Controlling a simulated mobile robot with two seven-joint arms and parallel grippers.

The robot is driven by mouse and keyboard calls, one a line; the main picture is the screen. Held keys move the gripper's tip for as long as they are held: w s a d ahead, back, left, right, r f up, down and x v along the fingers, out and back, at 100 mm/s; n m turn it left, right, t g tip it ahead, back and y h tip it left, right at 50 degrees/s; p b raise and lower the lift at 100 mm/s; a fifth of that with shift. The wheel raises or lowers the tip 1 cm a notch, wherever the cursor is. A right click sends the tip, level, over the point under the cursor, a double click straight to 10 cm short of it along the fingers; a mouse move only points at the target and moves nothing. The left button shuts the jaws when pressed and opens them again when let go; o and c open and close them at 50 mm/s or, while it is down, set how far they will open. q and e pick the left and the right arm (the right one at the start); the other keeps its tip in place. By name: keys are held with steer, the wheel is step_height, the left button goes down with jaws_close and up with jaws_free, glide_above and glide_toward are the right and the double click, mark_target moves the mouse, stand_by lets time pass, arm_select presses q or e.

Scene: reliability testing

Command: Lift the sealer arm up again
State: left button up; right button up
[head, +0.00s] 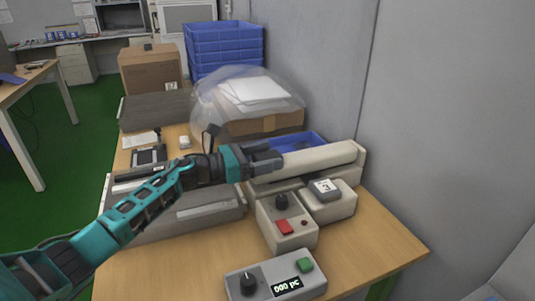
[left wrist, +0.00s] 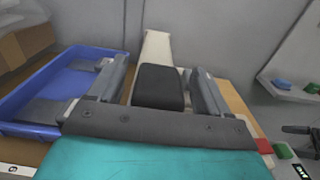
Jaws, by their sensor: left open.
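The cream sealer arm (head: 318,157) is a long bar lying low, close along the sealer's beige body (head: 338,200). My left gripper (head: 268,160) is at the arm's near end. In the left wrist view the sealer arm (left wrist: 157,48) runs away from me and ends in a black handle block (left wrist: 160,87). The open fingers of my left gripper (left wrist: 153,70) stand on both sides of this block, with a gap visible on each side. In the head view the gripper hides the handle. My right gripper is not in view.
A control box with a red button (head: 285,225) and a counter box reading "000 pc" (head: 275,277) stand in front. A blue bin (head: 300,143) lies behind the sealer. A clear dome (head: 245,100) and cardboard box (head: 150,70) are farther back. A grey wall (head: 420,120) closes the right side.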

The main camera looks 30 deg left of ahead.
arm_select(q)
steer(key=shift+w+d, duration=0.25)
steer(key=shift+w, duration=0.05)
steer(key=shift+c, duration=0.3)
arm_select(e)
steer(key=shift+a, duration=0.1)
